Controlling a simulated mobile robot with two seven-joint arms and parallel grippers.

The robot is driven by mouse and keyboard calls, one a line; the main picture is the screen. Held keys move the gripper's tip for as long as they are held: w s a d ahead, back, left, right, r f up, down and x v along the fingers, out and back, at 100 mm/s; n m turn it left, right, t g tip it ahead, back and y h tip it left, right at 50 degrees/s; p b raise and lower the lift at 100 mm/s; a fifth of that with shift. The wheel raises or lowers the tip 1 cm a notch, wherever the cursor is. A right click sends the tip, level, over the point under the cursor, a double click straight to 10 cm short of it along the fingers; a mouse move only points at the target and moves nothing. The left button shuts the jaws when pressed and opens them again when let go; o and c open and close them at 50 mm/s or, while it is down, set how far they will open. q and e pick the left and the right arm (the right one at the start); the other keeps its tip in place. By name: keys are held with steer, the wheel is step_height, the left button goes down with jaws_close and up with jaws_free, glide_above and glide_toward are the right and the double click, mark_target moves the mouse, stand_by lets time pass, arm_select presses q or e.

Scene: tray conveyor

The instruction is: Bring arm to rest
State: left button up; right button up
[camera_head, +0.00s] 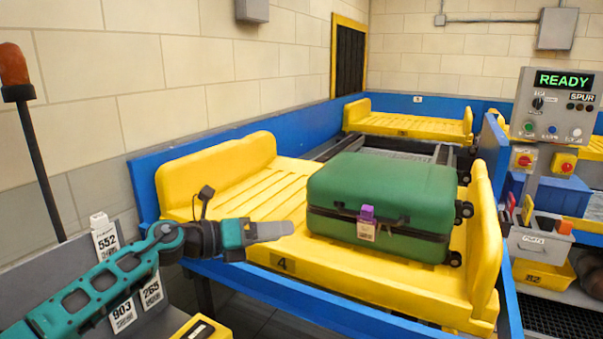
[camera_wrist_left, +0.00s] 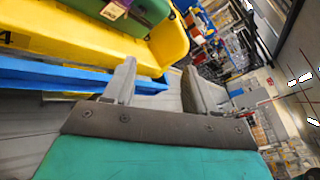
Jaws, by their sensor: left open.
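My left arm (camera_head: 105,282) is teal and comes in from the lower left in the head view. Its gripper (camera_head: 285,229) is level with the front edge of the yellow tray and left of the green suitcase. In the left wrist view the two grey fingers (camera_wrist_left: 163,90) stand apart with nothing between them. The green suitcase (camera_head: 385,190) lies flat on the yellow tray (camera_head: 245,192) marked 4, with a purple tag on its front. Part of the suitcase (camera_wrist_left: 145,15) also shows in the wrist view, apart from the fingers. My right gripper is not in view.
The blue conveyor rail (camera_head: 300,302) runs along the tray's front. A control panel (camera_head: 558,105) reading READY stands at the right, above bins. Another yellow tray (camera_head: 405,123) is farther back. White number tags (camera_head: 105,237) hang near my left arm. A wall stands at the left.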

arm_select(q)
steer(key=s+a+f+n+t+y, duration=0.1)
steer(key=s+a+f+n+y, duration=0.6)
steer(key=n, duration=0.5)
steer(key=s+a+f+n+y, duration=0.25)
steer(key=s+f+n, duration=0.25)
steer(key=s+n, duration=0.5)
steer(key=s+a+f+n+t+y, duration=0.1)
steer(key=s+a+f+n+y, duration=0.4)
steer(key=n, duration=0.9)
steer(key=s+f+n+g, duration=0.1)
steer(key=s+f+g, duration=0.15)
steer(key=s, duration=0.55)
steer(key=s+f+n+g, duration=0.2)
steer(key=s+g, duration=0.2)
steer(key=s, duration=0.4)
steer(key=w+d+f+t+h, duration=0.2)
steer(key=w+f+t, duration=0.5)
steer(key=f, duration=0.2)
steer(key=shift+w+d+m+t, duration=0.2)
steer(key=shift+d+m+t, duration=0.15)
steer(key=shift+m, duration=0.05)
